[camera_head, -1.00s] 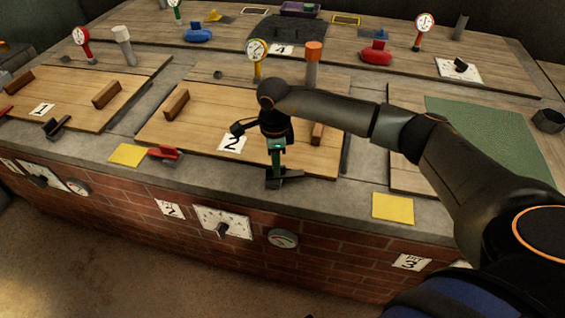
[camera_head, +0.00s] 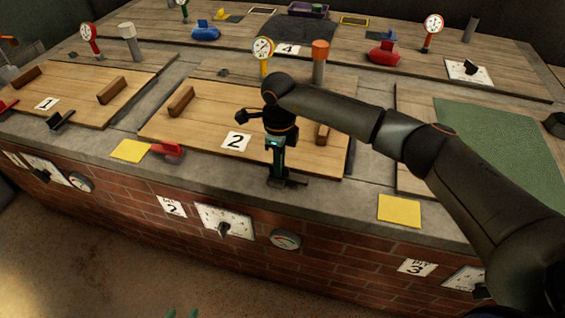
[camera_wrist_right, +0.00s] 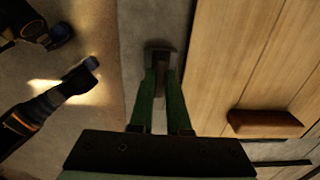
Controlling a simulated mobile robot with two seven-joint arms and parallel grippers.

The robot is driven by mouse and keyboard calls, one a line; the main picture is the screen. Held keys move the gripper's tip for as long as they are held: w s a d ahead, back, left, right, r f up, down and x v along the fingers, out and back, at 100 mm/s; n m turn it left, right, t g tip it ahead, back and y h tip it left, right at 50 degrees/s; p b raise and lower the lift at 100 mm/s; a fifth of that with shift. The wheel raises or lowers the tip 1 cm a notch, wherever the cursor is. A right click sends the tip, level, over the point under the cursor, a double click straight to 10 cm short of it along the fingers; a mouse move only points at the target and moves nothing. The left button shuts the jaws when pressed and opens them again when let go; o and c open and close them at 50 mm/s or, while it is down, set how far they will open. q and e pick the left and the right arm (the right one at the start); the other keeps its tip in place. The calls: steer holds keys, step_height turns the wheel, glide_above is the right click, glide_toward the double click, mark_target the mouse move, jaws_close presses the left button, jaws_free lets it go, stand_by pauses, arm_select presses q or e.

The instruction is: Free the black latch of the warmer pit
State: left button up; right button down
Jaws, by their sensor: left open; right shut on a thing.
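The black latch of pit 2 (camera_head: 294,181) lies at the front edge of the pit's wooden lid (camera_head: 205,125), below the number 2 card. My right gripper (camera_head: 277,177) points down and is shut on this latch. In the right wrist view, the green fingers (camera_wrist_right: 160,80) close on the dark latch (camera_wrist_right: 158,48) beside the lid. The fingers hide part of the latch in the head view. Only the green fingertips of my left gripper (camera_head: 185,313) show at the bottom edge of the head view, open and away from the pits.
A red latch (camera_head: 168,150) sits at the left of the same lid. Pit 1 has its own black latch (camera_head: 61,119). Yellow pads (camera_head: 132,150) lie on the stone rim. A dial thermometer (camera_head: 263,52) and an orange-topped post (camera_head: 320,60) stand behind lid 2.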

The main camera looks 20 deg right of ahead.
steer(key=c, duration=0.9)
jaws_free()
step_height(320, 180, up, 13)
steer(key=shift+f+p, duration=0.2)
steer(key=shift+p, duration=0.55)
